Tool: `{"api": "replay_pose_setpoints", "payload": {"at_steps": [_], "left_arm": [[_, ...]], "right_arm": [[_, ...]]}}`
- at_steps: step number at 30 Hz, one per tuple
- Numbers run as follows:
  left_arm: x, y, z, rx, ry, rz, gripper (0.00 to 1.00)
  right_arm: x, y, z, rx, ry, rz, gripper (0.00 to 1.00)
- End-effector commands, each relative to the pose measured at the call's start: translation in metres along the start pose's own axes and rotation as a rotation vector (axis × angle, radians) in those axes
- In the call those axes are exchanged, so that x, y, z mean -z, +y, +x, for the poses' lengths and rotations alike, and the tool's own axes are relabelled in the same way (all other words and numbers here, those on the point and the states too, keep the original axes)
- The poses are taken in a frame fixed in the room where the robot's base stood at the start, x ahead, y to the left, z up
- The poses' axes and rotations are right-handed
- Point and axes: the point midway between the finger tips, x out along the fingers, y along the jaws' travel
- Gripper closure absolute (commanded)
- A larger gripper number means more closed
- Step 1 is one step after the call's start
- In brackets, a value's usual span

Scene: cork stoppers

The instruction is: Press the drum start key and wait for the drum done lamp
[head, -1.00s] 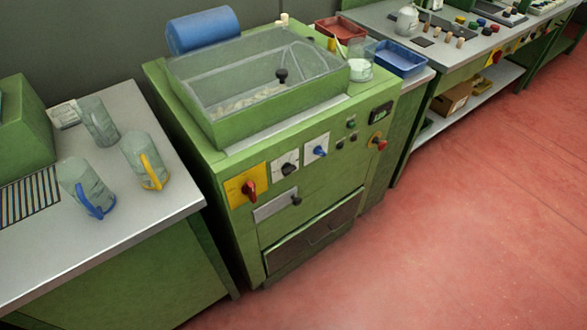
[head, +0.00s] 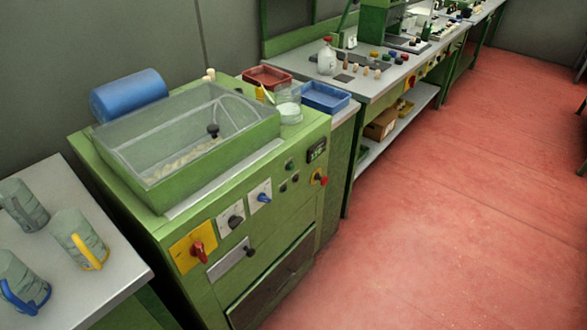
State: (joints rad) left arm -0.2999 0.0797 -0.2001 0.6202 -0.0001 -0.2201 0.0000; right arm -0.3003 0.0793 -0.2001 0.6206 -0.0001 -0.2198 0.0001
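The green drum machine (head: 150,238) stands at the left centre in the head view. Its clear lid (head: 185,125) is down over a trough with pale pieces inside. I cannot tell which small button is the start key or which is the done lamp. Neither of my grippers shows.
A red tray (head: 268,77), a blue tray (head: 325,97) and a glass beaker (head: 288,107) sit behind the machine's right end. The red floor (head: 440,200) in front is clear.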

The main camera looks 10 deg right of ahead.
Motion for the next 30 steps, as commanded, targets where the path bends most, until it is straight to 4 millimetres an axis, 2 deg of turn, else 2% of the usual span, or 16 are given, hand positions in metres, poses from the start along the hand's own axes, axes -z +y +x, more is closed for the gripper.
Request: {"api": "replay_pose_setpoints", "payload": {"at_steps": [1, 9, 11, 30], "left_arm": [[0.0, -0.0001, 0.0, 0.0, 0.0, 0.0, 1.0], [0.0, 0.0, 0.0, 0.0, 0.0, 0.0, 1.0], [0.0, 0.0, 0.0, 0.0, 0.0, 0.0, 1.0], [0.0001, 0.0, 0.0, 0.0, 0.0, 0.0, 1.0]], "right_arm": [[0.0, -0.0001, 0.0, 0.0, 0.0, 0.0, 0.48], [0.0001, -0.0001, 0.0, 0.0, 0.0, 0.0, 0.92], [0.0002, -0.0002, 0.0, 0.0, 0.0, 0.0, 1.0], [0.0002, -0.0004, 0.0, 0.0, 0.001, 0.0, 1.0]]}}
